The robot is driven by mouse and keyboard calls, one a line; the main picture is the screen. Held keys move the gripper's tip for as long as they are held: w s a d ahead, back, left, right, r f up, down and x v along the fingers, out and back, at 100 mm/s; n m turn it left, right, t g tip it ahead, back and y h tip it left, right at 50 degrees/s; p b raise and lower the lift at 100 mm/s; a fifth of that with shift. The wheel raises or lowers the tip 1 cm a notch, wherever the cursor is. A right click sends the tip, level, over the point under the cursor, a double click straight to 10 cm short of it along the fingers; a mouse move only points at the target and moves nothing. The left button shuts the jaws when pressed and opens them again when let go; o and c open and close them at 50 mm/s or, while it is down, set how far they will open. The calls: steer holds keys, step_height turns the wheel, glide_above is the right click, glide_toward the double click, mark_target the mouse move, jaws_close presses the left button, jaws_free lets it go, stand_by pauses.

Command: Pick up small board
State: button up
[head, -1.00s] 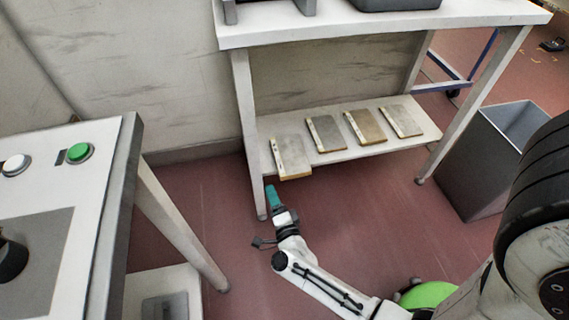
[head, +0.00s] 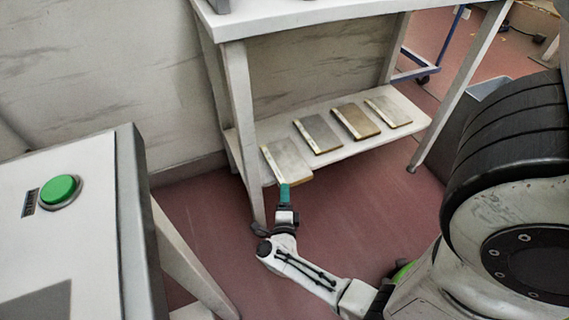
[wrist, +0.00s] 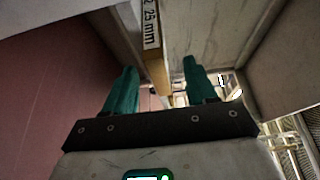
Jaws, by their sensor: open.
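Several small boards lie in a row on the lower shelf of the white table. The leftmost, a pale grey board (head: 287,160), overhangs the shelf's front edge. My gripper (head: 285,187) is at that board's near end, with its teal fingers pointing toward it. In the wrist view my gripper (wrist: 158,68) is open, and the board's edge (wrist: 151,30), with a "25 mm" label, shows between and ahead of the two fingers. I cannot tell whether either finger touches it. A grey board (head: 317,134), a brown board (head: 356,121) and another pale board (head: 388,111) lie farther right.
The lower shelf (head: 333,158) sits between the white table's legs, with a front leg (head: 240,130) close left of my gripper. A console with a green button (head: 59,189) stands at left. A grey bin (head: 440,155) is at right. Red floor is clear in front.

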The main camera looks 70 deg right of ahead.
steer(key=b+x, duration=0.1)
steer(key=x, duration=0.1)
steer(key=f+b+x, duration=0.1)
steer(key=x, duration=0.1)
steer(key=shift+w+d, duration=0.1)
steer(key=shift+w+d+r, duration=0.15)
steer(key=shift+d, duration=0.3)
jaws_close()
